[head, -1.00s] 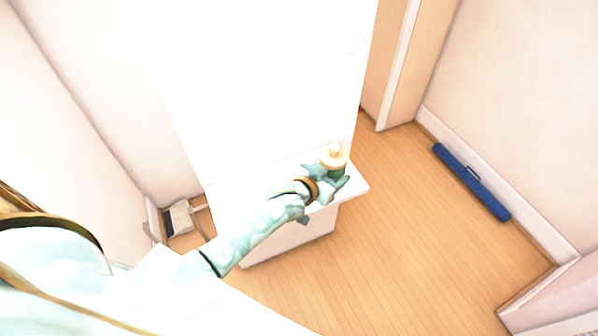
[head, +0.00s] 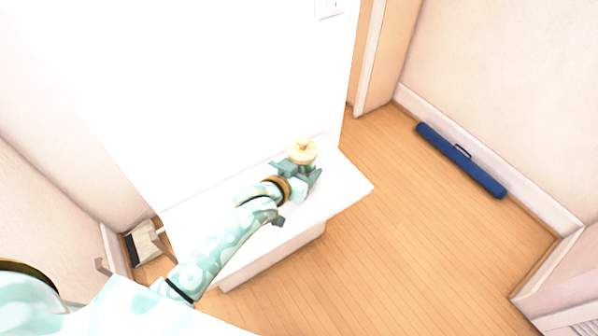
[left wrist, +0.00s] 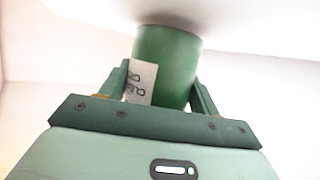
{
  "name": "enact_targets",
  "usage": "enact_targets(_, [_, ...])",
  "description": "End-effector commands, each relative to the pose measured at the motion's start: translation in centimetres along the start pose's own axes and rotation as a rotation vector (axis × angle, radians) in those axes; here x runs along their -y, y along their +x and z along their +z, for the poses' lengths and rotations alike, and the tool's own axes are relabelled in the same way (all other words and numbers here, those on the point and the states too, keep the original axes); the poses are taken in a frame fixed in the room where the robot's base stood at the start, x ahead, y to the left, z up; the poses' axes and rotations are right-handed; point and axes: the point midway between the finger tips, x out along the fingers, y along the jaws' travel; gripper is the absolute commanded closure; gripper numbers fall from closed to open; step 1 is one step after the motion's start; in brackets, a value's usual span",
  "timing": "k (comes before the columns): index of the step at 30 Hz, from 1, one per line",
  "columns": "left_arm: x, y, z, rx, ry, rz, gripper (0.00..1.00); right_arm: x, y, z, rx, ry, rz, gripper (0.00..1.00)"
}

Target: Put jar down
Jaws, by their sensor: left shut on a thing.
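The jar (head: 303,151) has a pale cream lid with a small knob and a green body. My left gripper (head: 301,172) is shut on it, over the white bench top (head: 342,187) near the wall. In the left wrist view the green jar (left wrist: 172,62) with a white label (left wrist: 141,82) stands between the two fingers of the left gripper (left wrist: 160,92). Its far end meets a white surface there; whether it touches or hangs just clear I cannot tell. The jar looks upright. My right gripper is not in view.
The bench top is bare around the jar, with its right end and front edge close by. A blue long case (head: 461,160) lies on the floor by the right wall. A dustpan-like thing (head: 147,243) stands on the floor at left. A light switch (head: 328,8) is on the wall.

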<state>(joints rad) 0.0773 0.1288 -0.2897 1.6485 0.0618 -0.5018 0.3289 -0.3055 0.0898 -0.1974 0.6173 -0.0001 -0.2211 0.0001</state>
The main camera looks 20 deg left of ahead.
Motion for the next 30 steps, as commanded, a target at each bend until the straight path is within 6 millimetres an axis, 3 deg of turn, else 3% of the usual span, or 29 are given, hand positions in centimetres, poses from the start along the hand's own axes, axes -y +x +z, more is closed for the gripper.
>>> enact_targets(2, [-0.3,0.5,1.0,0.000,-0.001,0.002,0.68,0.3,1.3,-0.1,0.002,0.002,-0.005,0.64])
enact_targets(13, [-0.3,0.4,0.8,-0.002,-0.001,0.001,0.68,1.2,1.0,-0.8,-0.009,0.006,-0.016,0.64])
enact_targets(14, [-0.3,0.4,0.8,0.000,-0.001,0.001,0.30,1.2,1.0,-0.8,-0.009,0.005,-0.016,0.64])
enact_targets(15, [-0.3,0.4,0.8,-0.001,-0.001,0.001,0.19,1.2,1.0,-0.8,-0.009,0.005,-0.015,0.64])
enact_targets(16, [-0.3,0.4,0.8,-0.001,-0.001,0.001,0.16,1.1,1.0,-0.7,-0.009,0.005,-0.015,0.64])
enact_targets(26, [-0.2,0.1,0.5,-0.001,0.000,0.001,0.16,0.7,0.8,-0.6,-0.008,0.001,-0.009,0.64])
enact_targets(30, [-0.3,-2.3,0.4,0.000,-0.001,0.001,0.16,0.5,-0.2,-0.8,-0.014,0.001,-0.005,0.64])
